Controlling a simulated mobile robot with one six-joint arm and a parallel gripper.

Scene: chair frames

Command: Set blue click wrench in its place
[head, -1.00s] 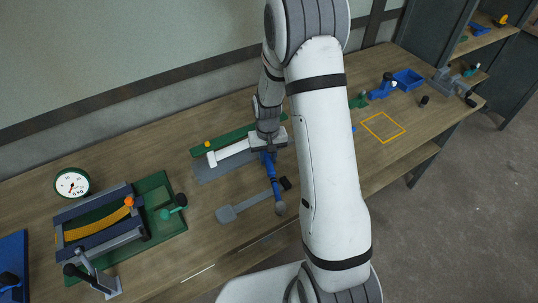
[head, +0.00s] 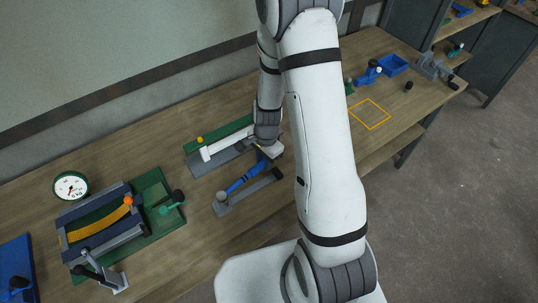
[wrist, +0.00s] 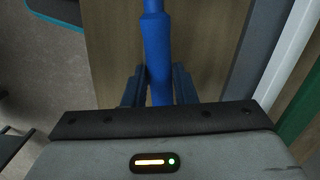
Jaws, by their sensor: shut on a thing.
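The blue click wrench (head: 240,181) has a long blue handle with a grey end at lower left. My gripper (head: 264,157) is shut on it near its upper right end. In the wrist view the blue handle (wrist: 158,50) runs between the two fingers (wrist: 158,88). A flat grey holder (head: 250,194) lies on the bench just below the wrench in the picture, roughly parallel to it. The wrench's grey end shows over or beside the holder's wide left end; I cannot tell whether they touch.
A green and grey fixture with a white bar (head: 222,146) lies just behind the wrench. A green board with a yellow-scaled fixture (head: 100,222) and a dial gauge (head: 71,186) stand at left. An orange square outline (head: 370,114) marks clear bench at right.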

